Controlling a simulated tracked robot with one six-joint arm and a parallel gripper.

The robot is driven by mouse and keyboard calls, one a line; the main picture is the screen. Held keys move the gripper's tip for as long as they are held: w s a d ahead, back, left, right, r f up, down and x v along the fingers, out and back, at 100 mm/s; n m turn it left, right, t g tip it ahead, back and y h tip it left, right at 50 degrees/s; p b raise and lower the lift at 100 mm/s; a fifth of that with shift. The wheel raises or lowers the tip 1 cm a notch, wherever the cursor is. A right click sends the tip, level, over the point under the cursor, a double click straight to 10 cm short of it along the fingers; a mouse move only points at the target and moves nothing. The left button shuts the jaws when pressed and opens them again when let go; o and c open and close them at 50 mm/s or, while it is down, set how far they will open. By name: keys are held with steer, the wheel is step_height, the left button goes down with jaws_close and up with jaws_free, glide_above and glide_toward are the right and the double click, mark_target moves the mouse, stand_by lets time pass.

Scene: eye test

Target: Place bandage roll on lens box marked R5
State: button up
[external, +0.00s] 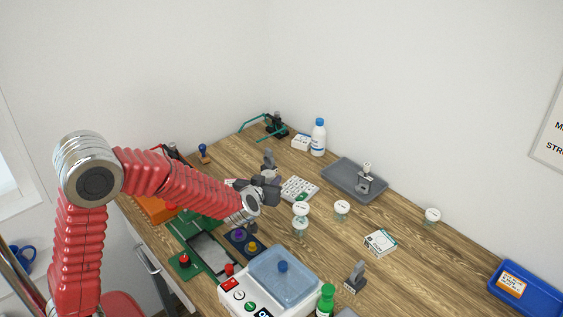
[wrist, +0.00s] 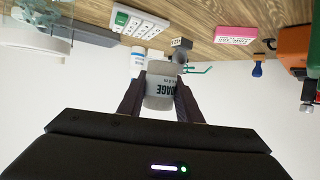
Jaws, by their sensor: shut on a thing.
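In the external view my gripper (external: 271,184) is above the middle of the table, left of the white keypad-like block; the roll is barely visible there. A white and teal box (external: 380,242) lies right of the middle, well away from my gripper. I cannot read an R5 mark on either.
White-lidded jars (external: 342,208) stand right of my gripper. A grey tray (external: 340,177) and a blue-capped bottle (external: 318,138) are behind. A white device with a clear blue lid (external: 283,275) is in front. A blue bin (external: 530,290) is at the right. Table between jars and bin is mostly clear.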

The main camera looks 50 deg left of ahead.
steer(key=w+d+r+m+h, duration=0.1)
steer(key=w+d, duration=0.4)
steer(key=d, duration=0.6)
steer(key=w+d+r+m+t+h, duration=0.1)
steer(key=w+d+m+h, duration=0.2)
steer(key=d, duration=0.8)
steer(key=w+d+r+m+t+h, duration=0.1)
steer(key=w+d+m+h, duration=0.1)
steer(key=w+d, duration=0.5)
steer(key=d+h, duration=0.1)
steer(key=d, duration=0.3)
steer(key=shift+w+d+m, duration=0.2)
steer(key=shift+m, duration=0.1)
steer(key=shift+f, duration=0.1)
glide_above(382, 239)
steer(key=shift+f, duration=3.1)
steer(key=shift+f, duration=1.9)
steer(key=o, duration=1)
